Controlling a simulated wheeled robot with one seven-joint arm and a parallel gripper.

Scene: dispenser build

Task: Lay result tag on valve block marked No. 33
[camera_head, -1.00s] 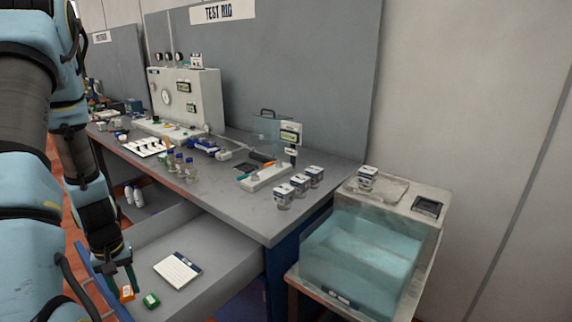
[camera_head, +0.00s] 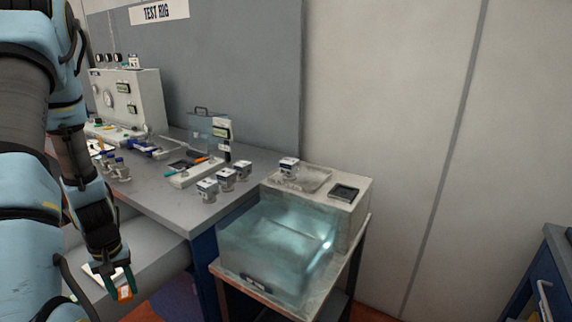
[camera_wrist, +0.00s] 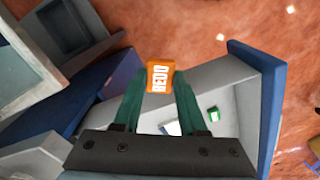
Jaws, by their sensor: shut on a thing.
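My gripper (camera_head: 118,284) is shut on an orange tag (camera_head: 125,293), held above the open drawer at lower left. In the wrist view the orange tag (camera_wrist: 159,77) reads "REDO" and sits between my green fingertips (camera_wrist: 159,90). Small valve blocks with white and dark tops stand near the bench's right corner: a front one (camera_head: 207,190), a middle one (camera_head: 227,179) and a back one (camera_head: 243,170). Another similar block (camera_head: 289,167) stands on the ledge behind the water tank. Their numbers are too small to read. My gripper is well away from all of them.
The open drawer (camera_wrist: 225,75) holds a green tag (camera_wrist: 213,114) and a white pad (camera_head: 97,270). A water tank (camera_head: 270,245) stands right of the bench (camera_head: 180,210). A blue cabinet (camera_head: 545,285) is at far right. Small bottles (camera_head: 120,170) stand on the bench.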

